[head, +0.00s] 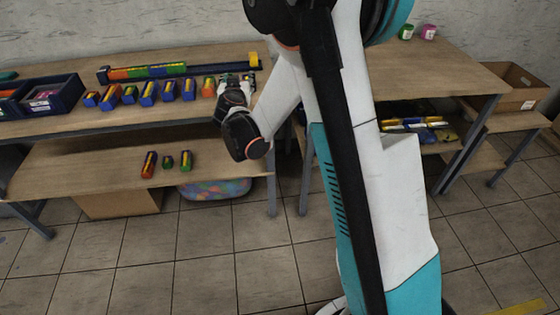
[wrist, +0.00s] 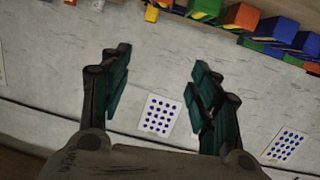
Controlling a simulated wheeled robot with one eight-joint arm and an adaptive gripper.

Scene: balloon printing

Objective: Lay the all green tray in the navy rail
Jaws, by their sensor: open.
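The navy rail (head: 215,68) lies along the back of the left table in the head view. Orange, green and blue pieces with yellow show in its left part; its right part looks bare up to a yellow end. A small piece that looks mostly green (head: 168,162) lies on the lower shelf; I cannot tell if it is the all green tray. My gripper (head: 236,84) is over the table at the right end of a row of coloured blocks. In the wrist view my gripper (wrist: 162,58) is open, with nothing between its fingers.
Several coloured blocks (head: 148,93) stand in a row before the rail. A dark bin (head: 62,98) is at left. Two more multicoloured pieces flank the green one below. In the wrist view, a dotted card (wrist: 160,115) lies beyond the fingers and coloured blocks (wrist: 240,17) line the top.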

